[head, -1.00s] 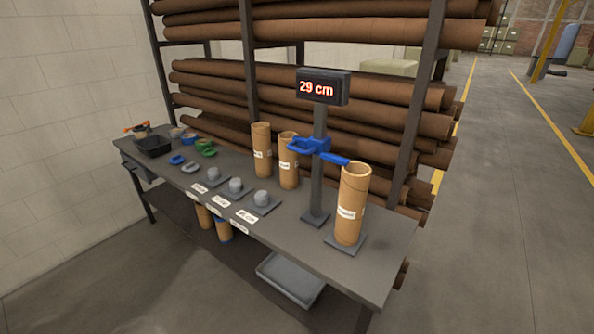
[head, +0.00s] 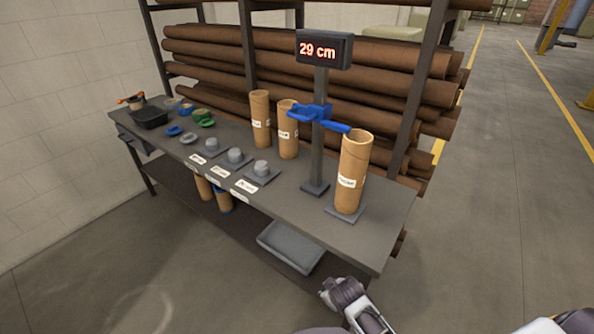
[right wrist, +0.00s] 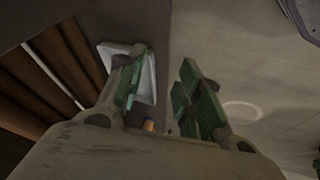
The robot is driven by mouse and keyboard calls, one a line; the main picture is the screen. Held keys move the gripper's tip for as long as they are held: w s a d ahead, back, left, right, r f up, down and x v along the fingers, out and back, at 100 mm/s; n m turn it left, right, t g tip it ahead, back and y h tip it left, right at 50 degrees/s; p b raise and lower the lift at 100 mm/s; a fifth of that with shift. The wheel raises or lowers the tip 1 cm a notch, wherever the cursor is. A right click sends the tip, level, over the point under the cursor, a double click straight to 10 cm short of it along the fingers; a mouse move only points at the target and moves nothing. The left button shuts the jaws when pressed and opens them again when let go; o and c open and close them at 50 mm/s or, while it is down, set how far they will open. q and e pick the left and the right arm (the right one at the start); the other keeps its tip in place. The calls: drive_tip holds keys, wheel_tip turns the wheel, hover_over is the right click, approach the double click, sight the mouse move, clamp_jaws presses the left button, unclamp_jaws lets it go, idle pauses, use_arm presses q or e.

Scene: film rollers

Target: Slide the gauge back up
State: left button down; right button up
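The blue gauge slider (head: 318,114) sits on a dark grey post (head: 317,160), below a display (head: 324,49) reading 29 cm. Its blue arm reaches right to the top rim of a labelled cardboard tube (head: 352,175). The tube stands upright on a grey base plate (head: 343,214). I cannot tell whether the arm touches the rim. My right gripper (right wrist: 163,78) is open and empty in the right wrist view, its green-padded fingers apart. The gauge is not seen there. My left gripper is not in view.
Two more tubes (head: 260,119) stand behind on the bench (head: 300,206). Several grey plugs (head: 235,156) on plates, coloured caps (head: 203,117) and a black bin (head: 149,117) lie left. A grey tray (head: 291,248) is underneath. Brown rolls (head: 380,82) fill the rack behind.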

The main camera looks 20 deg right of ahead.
wheel_tip(320, 180, up, 18)
drive_tip(key=t, duration=0.1)
drive_tip(key=w+r+n+t+h, duration=0.2)
drive_tip(key=w+r+n+t, duration=0.45)
drive_tip(key=w+r, duration=0.7)
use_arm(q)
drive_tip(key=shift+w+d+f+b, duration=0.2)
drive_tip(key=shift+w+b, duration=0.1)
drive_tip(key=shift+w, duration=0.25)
use_arm(e)
drive_tip(key=w+a+r+n+t, duration=0.2)
drive_tip(key=r+n+t, duration=0.1)
drive_tip(key=r, duration=0.5)
drive_tip(key=w+a+r+n+t, duration=0.2)
drive_tip(key=w+r+n+t, duration=0.1)
drive_tip(key=r, duration=0.5)
drive_tip(key=shift+r+n, duration=0.35)
drive_tip(key=shift+n, duration=0.2)
drive_tip(key=shift+w, duration=0.2)
